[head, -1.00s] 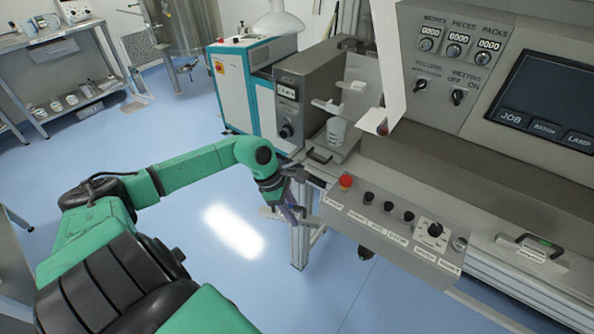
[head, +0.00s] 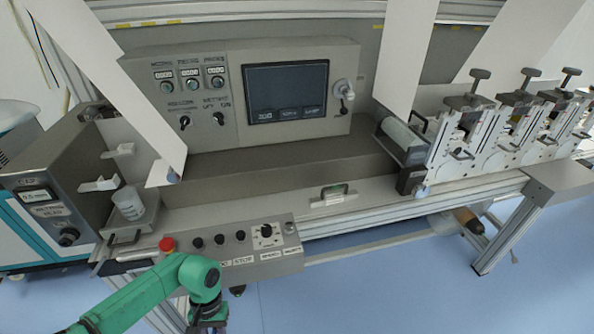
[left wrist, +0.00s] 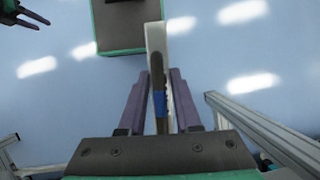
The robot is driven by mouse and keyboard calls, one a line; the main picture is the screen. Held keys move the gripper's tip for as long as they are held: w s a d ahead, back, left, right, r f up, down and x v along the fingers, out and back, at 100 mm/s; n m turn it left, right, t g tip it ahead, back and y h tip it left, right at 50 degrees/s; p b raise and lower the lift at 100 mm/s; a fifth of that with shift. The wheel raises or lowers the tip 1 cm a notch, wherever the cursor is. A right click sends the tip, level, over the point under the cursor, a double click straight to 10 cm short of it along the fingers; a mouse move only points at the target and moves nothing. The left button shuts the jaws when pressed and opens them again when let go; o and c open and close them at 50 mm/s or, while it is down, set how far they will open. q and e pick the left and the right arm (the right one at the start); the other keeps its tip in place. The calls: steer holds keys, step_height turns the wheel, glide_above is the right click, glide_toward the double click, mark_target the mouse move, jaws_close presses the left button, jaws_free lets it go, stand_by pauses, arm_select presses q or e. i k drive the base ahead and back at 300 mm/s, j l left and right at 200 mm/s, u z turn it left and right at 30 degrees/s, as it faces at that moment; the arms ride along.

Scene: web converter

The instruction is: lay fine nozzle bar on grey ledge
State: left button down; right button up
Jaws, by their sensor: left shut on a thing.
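In the left wrist view my left gripper (left wrist: 159,105) has its purple fingers closed on a narrow bar (left wrist: 156,40). The bar has a pale face, a dark side and a small blue patch, and it points away from the gripper above the blue floor. In the head view my green left arm comes in at the bottom left, in front of the control box; its fingers and the bar are below the frame. A long grey ledge (head: 270,165) runs under the screen panel, apart from the bar. My right gripper (left wrist: 29,19) is at the wrist view's top left, fingers apart.
A control box (head: 235,250) with a red button and knobs juts out at the front. A white cup (head: 128,205) stands at the left end. White web (head: 125,95) hangs down in front of the panel. Several nozzle stations (head: 515,115) stand at the right.

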mark_target(566, 174)
steer(key=l+z, duration=0.15)
steer(key=l, duration=0.25)
steer(key=i+l+z, duration=0.1)
steer(key=l, duration=0.35)
steer(key=l+z, duration=0.15)
steer(key=l, duration=0.25)
steer(key=i+l+z, duration=0.1)
steer(key=l, duration=0.3)
steer(key=i+l+z, duration=0.15)
steer(key=l, duration=0.25)
steer(key=i+l+z, duration=0.15)
steer(key=l, duration=0.2)
steer(key=i+l+z, duration=0.1)
steer(key=l, duration=0.3)
